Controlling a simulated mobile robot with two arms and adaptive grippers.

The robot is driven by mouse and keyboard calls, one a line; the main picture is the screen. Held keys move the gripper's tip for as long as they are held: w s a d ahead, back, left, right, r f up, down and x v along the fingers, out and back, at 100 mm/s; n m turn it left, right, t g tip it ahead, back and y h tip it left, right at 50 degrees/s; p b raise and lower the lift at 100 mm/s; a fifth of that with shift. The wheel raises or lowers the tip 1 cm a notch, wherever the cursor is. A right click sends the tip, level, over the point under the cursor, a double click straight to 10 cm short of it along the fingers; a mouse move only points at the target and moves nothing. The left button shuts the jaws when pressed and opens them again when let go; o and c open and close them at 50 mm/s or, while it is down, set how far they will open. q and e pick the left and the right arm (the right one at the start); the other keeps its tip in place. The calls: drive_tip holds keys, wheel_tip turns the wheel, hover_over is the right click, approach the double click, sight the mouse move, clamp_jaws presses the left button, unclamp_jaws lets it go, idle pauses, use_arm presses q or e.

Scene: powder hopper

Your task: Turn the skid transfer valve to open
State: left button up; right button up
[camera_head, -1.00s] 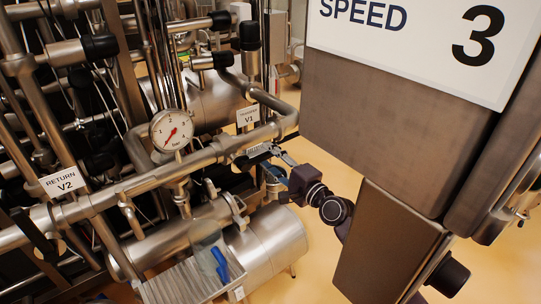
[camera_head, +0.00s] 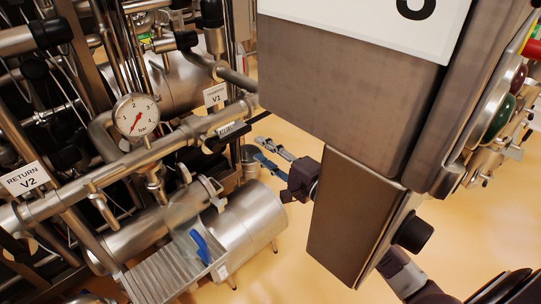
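The transfer valve's V1 label plate (camera_head: 215,95) hangs above a steel pipe at centre left. Below it, a valve handle with a dark part (camera_head: 215,142) sits at the pipe; its exact angle is hard to tell. My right gripper (camera_head: 262,149) is to the right of and slightly below this handle, with a small gap between them. Its two slim fingers, one silver and one bluish, are apart with nothing seen between them. The cabinet hides part of my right arm. My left gripper is out of view.
A grey steel cabinet (camera_head: 345,85) fills the centre right, close to my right arm. A pressure gauge (camera_head: 135,116) and the RETURN V2 label (camera_head: 26,178) are on the left. A blue-handled item (camera_head: 201,247) lies in a tray below. Yellow floor shows behind.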

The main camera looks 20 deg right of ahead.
drive_tip(key=shift+v, duration=1.25)
drive_tip(key=shift+a+r, duration=0.1)
